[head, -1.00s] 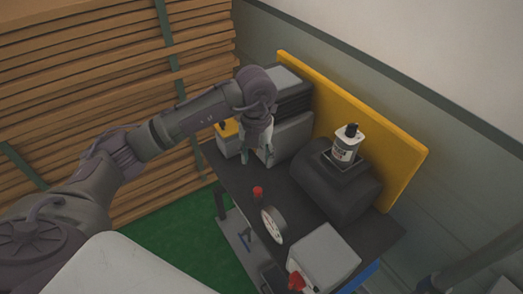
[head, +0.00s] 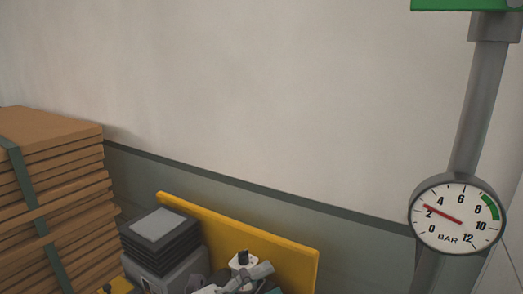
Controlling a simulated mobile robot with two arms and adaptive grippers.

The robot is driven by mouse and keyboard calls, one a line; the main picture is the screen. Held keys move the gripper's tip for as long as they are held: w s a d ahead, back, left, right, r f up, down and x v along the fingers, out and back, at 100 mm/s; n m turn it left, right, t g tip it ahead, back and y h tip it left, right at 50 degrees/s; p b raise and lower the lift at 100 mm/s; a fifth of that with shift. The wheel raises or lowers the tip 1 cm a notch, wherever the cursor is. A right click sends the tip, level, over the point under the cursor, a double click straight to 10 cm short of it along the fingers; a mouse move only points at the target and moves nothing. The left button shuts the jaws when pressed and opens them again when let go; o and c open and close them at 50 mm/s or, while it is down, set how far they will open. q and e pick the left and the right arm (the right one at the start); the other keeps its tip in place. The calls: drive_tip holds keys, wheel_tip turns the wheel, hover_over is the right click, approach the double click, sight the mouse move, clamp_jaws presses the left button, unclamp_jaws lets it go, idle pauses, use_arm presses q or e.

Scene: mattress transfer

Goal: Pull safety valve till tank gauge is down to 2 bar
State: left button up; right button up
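The round tank gauge (head: 458,214) hangs on a grey post at the right, with a white dial marked in BAR from 0 to 12. Its red needle (head: 441,214) points left, at or slightly above the 2 mark and below 4. The fingertips are not clear, so I cannot tell whether the gripper is open or shut. The safety valve cannot be made out; the table's lower area is out of frame. My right gripper is not in view.
A yellow panel (head: 285,253) stands behind the dark and grey boxes (head: 157,236). A strapped stack of brown boards (head: 75,180) is at the left. The pale wall is bare.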

use_arm(q)
drive_tip(key=w+a+n+t+y, duration=0.4)
drive_tip(key=a+n+t+y, duration=0.8)
drive_tip(key=n, duration=0.5)
drive_tip(key=s+a+f+n+g+y, duration=0.25)
drive_tip(key=a+f+n+y, duration=0.2)
drive_tip(key=f, duration=0.35)
drive_tip(key=s+a+f+n+g+y, duration=0.25)
drive_tip(key=a+f+n+y, duration=0.2)
drive_tip(key=f, duration=0.35)
drive_tip(key=s+f+n+g+h, duration=0.1)
drive_tip(key=s+f+g, duration=0.5)
drive_tip(key=s, duration=0.4)
drive_tip(key=s+f+n+g+h, duration=0.1)
drive_tip(key=s+f+g, duration=0.45)
drive_tip(key=s, duration=0.35)
wheel_tip(320, 180, down, 30)
drive_tip(key=s+b, duration=0.1)
drive_tip(key=b, duration=0.2)
drive_tip(key=s+a+f+g+b, duration=0.2)
drive_tip(key=s+a+f, duration=0.1)
drive_tip(key=s+f, duration=1.4)
drive_tip(key=shift+f+m+y, duration=0.3)
drive_tip(key=shift+f+m, duration=0.1)
drive_tip(key=shift+f, duration=0.25)
drive_tip(key=shift+c, duration=0.2)
